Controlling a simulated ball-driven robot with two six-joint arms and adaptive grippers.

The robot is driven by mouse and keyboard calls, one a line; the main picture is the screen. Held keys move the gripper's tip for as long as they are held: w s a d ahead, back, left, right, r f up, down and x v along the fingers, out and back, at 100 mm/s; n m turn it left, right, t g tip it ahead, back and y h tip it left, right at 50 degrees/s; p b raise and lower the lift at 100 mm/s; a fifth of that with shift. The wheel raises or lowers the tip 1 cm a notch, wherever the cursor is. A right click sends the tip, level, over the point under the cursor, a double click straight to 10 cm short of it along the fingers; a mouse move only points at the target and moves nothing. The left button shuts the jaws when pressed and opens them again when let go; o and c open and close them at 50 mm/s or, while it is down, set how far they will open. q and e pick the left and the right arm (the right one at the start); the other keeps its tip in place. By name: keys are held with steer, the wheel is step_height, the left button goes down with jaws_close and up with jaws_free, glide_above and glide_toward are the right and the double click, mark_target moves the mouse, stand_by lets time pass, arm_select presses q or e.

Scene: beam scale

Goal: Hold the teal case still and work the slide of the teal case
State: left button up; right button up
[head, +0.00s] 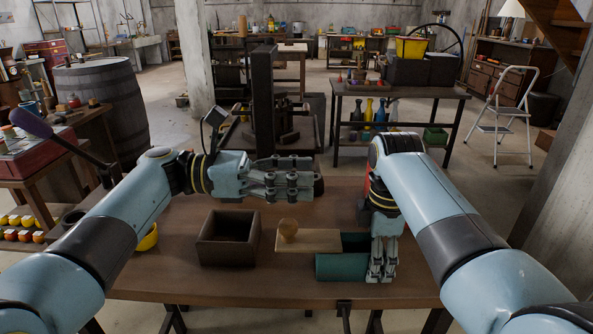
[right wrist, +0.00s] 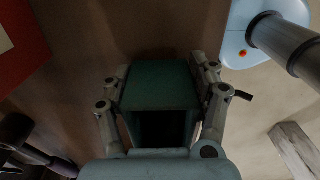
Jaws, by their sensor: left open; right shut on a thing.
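The teal case (head: 340,268) lies on the table near its front edge; it also shows in the right wrist view (right wrist: 160,82) with a dark opening on its near side. Its slide, a flat wooden board (head: 300,246) with a round wooden knob (head: 288,229), sticks out to the left of the case. My right gripper (head: 381,272) points down and is shut on the right end of the case, with fingers on both sides in the right wrist view (right wrist: 160,105). My left gripper (head: 308,185) is open and empty, pointing right, above and behind the slide and case.
A dark open wooden box (head: 228,240) stands left of the slide. A yellow bowl (head: 148,238) is further left, partly behind my left arm. The dark brown table (head: 270,284) is bare in front of the box and slide. A dark post (head: 263,105) rises behind my left gripper.

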arm_select(q)
steer(key=shift+r, duration=0.25)
arm_select(e)
steer(key=o, duration=1.5)
